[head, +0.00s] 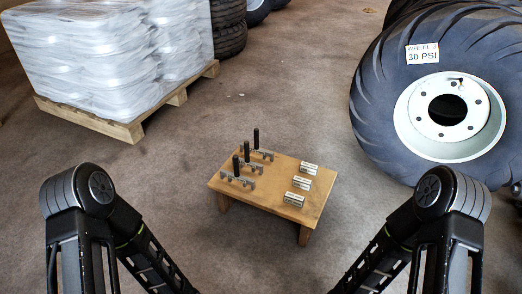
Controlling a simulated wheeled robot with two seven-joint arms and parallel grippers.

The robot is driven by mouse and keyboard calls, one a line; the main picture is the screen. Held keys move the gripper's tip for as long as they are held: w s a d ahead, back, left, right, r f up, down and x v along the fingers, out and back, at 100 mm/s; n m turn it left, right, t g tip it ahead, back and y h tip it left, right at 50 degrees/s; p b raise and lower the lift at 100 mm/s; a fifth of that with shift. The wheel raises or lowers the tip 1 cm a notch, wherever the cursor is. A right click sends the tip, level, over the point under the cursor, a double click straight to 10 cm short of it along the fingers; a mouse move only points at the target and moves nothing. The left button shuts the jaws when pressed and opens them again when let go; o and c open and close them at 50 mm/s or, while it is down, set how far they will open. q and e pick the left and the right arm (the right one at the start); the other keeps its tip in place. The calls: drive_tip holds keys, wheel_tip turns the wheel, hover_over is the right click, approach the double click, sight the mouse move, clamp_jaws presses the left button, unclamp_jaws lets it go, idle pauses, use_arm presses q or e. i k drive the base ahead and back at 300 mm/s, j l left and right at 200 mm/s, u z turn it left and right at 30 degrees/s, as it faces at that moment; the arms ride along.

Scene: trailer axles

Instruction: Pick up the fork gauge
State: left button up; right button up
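A low wooden table (268,186) stands on the floor ahead of me. On its left half are three grey metal pieces with upright black handles, which look like fork gauges: a near one (238,181), a middle one (250,167) and a far one (262,154). They stand in a row, apart from my arms. I cannot read any markings on them. My two arms come in at the bottom left and bottom right, and their lower links run out of the picture. Neither gripper shows.
Three small labelled metal blocks (301,183) lie on the table's right half. A large tyred wheel (375,105) with a "30 PSI" label (422,54) stands at right. A wrapped load (110,55) on a pallet (125,130) and stacked tyres (229,28) are behind left. The floor around the table is clear.

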sight(246, 161)
drive_tip(key=i+j+z, duration=0.65)
drive_tip(key=j, duration=0.15)
